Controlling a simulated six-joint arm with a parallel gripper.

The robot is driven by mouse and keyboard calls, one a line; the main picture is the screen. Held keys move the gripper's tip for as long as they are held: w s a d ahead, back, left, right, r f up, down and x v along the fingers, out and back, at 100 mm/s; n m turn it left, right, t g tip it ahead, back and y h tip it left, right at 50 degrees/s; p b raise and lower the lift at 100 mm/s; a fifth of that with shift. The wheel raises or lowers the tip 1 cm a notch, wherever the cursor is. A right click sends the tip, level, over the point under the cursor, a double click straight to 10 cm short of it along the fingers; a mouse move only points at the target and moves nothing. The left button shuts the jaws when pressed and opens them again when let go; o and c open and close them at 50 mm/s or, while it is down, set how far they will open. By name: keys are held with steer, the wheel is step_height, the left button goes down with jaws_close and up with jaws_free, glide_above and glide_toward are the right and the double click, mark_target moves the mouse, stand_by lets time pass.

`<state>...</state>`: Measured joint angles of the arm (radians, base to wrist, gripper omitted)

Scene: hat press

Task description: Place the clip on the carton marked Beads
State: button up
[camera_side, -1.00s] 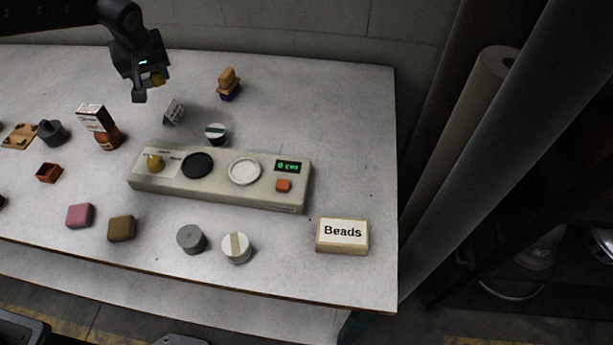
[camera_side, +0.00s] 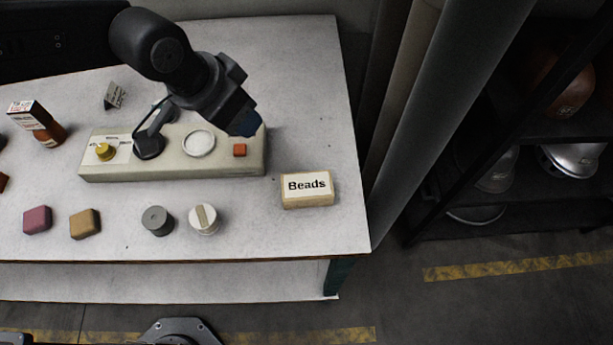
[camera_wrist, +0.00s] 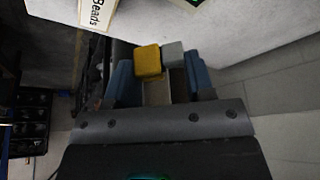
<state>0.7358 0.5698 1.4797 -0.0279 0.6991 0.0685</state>
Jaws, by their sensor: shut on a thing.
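The carton marked Beads (camera_side: 307,190) is a small tan box with a white label, lying on the table near its right edge in the side view. Part of it also shows at the top left of the wrist view (camera_wrist: 101,12). In the wrist view, my gripper (camera_wrist: 160,76) is shut on the clip (camera_wrist: 148,62), a yellow and grey piece between the blue fingers. The clip is hidden in the side view.
The beige press (camera_side: 180,168) has a yellow knob (camera_side: 105,152), a white ring (camera_side: 199,143) and a red button (camera_side: 240,150). A grey cylinder (camera_side: 157,221) and a white striped one (camera_side: 204,219) stand in front. The table around the carton is clear.

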glide_above(312, 181)
steer(key=s+a, duration=0.1)
step_height(312, 181, down, 7)
steer(key=shift+r, duration=0.15)
steer(key=shift+f, duration=2)
steer(key=o, duration=0.9)
steer(key=shift+f, duration=0.1)
steer(key=v, duration=1.2)
